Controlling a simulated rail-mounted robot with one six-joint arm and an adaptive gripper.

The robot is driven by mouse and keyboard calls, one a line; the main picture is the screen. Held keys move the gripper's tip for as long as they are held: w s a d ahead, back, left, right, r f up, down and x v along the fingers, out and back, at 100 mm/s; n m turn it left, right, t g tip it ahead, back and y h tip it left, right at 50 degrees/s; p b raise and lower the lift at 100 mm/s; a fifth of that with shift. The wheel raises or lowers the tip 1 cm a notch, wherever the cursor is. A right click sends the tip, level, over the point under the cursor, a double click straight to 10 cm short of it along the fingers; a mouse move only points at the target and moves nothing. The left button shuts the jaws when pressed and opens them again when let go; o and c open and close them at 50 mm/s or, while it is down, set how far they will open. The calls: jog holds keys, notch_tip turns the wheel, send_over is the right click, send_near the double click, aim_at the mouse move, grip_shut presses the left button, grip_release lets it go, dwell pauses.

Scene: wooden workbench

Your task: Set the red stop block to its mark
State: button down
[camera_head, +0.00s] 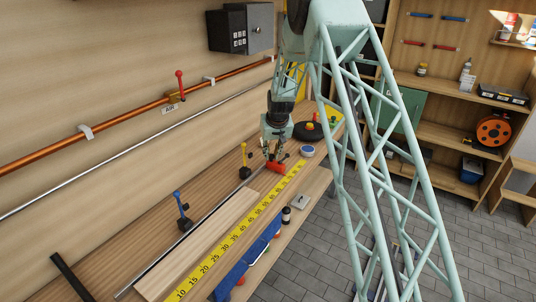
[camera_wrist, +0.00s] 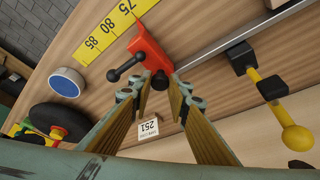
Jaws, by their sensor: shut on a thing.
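The red stop block (camera_head: 277,167) sits at the far part of the bench, beside the yellow ruler (camera_head: 237,234). In the wrist view the red stop block (camera_wrist: 150,52) stands at the metal rail (camera_wrist: 222,43), close to the ruler's 75 and 80 figures (camera_wrist: 110,28). It has a black lever with a round end sticking out to the left. My gripper (camera_head: 271,151) is over the block. In the wrist view my gripper (camera_wrist: 161,82) has its fingertips on either side of the block's black lower knob, shut on it. Exact alignment with any mark cannot be told.
A yellow-handled clamp (camera_head: 244,163) and a blue-handled clamp (camera_head: 182,212) stand left of the rail. A round blue-topped tin (camera_wrist: 67,82) and a black disc (camera_wrist: 58,121) lie near the block. A small label reading 251 (camera_wrist: 149,128) lies below the fingertips.

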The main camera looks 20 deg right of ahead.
jog(key=c, duration=2.5)
grip_release()
jog(key=shift+o, duration=0.2)
jog(key=shift+r, duration=0.1)
jog(key=v, duration=1.1)
jog(key=shift+s+r, duration=0.2)
jog(key=shift+r, duration=0.15)
jog(key=shift+r, duration=0.1)
